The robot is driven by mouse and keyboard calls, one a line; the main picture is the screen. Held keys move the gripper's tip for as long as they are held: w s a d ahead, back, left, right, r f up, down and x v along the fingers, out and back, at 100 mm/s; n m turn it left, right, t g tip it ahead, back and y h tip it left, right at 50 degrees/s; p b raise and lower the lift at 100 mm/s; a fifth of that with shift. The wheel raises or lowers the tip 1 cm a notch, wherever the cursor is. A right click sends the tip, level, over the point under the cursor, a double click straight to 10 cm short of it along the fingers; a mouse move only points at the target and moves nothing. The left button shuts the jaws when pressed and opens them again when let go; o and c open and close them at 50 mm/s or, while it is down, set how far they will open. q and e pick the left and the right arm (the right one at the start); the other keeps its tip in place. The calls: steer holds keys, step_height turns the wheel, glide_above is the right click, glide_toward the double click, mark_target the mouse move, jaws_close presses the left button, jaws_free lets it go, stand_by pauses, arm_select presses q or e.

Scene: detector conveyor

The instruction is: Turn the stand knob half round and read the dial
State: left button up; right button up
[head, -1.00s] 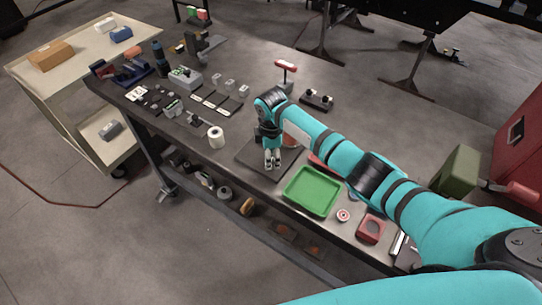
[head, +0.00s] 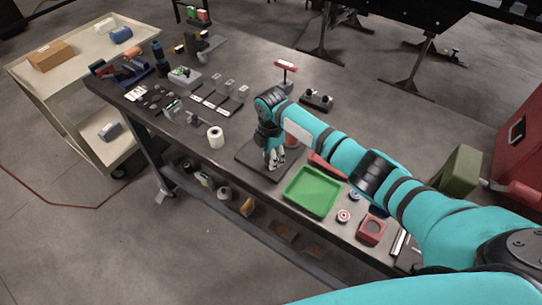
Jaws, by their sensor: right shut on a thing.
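My right gripper (head: 275,162) points down over a dark square base plate (head: 250,163) at the front edge of the bench. Its fingers are together, and I take the thing between them to be the stand knob, which the fingers and wrist hide. No dial face can be read from here. My left gripper is not in view.
A green tray (head: 312,192) lies just right of the plate. A white roll (head: 215,137) stands to its left. A red-handled tool (head: 286,68) stands behind my wrist. A red block (head: 372,230) lies farther right. A beige cart (head: 60,80) stands at the left.

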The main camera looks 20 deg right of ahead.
steer(key=shift+w+r, duration=0.1)
steer(key=shift+r, duration=0.05)
steer(key=o, duration=0.9)
steer(key=shift+o, duration=1.3)
step_height(320, 180, up, 12)
